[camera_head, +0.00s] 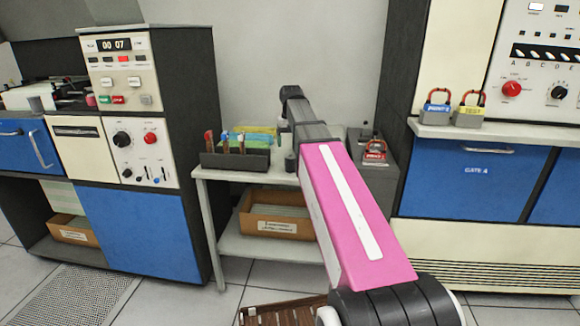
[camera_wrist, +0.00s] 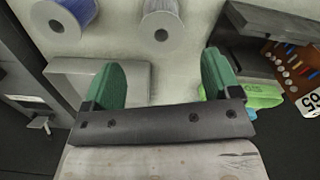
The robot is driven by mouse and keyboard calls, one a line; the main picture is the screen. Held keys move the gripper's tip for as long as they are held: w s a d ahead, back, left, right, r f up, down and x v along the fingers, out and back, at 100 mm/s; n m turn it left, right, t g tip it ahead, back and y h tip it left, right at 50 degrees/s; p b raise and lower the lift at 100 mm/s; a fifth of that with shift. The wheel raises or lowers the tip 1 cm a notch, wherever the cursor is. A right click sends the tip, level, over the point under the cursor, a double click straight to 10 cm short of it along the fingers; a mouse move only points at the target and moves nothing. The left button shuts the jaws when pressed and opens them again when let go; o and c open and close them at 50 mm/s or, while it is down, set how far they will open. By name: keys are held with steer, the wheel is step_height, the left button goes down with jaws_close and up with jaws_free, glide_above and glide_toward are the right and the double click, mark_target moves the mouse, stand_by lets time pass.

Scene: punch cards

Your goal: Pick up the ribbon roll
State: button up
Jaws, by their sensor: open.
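Two spools lie beyond my fingertips at the top of the wrist view: one with blue winding (camera_wrist: 66,16) and one with grey winding (camera_wrist: 160,24). Each shows a pale round end with a hole. I cannot tell which is the ribbon roll. My gripper (camera_wrist: 161,62) is open, its two green fingers wide apart with nothing between them. The grey spool is ahead of the gap, apart from the fingers; the blue one is off to the left. In the head view my pink arm reaches over the small table (camera_head: 205,173) and hides part of its top; I cannot make out my fingers there.
A dark tray (camera_head: 235,160) with coloured-handled items stands on the table's left. A red padlock (camera_head: 374,150) is on the right. A cardboard box (camera_head: 277,218) sits on the lower shelf. A flat grey block (camera_wrist: 140,78) is near my left finger. Cabinets flank the table.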

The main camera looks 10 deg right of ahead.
mark_target(290, 162)
step_height(290, 162, down, 4)
steer(key=shift+s+a+f, duration=0.1)
steer(key=shift+s+f, duration=0.05)
steer(key=shift+f, duration=1.15)
steer(key=shift+s+a+f, duration=0.1)
steer(key=shift+s+f, duration=0.05)
steer(key=shift+f, duration=1.1)
steer(key=c, duration=1.1)
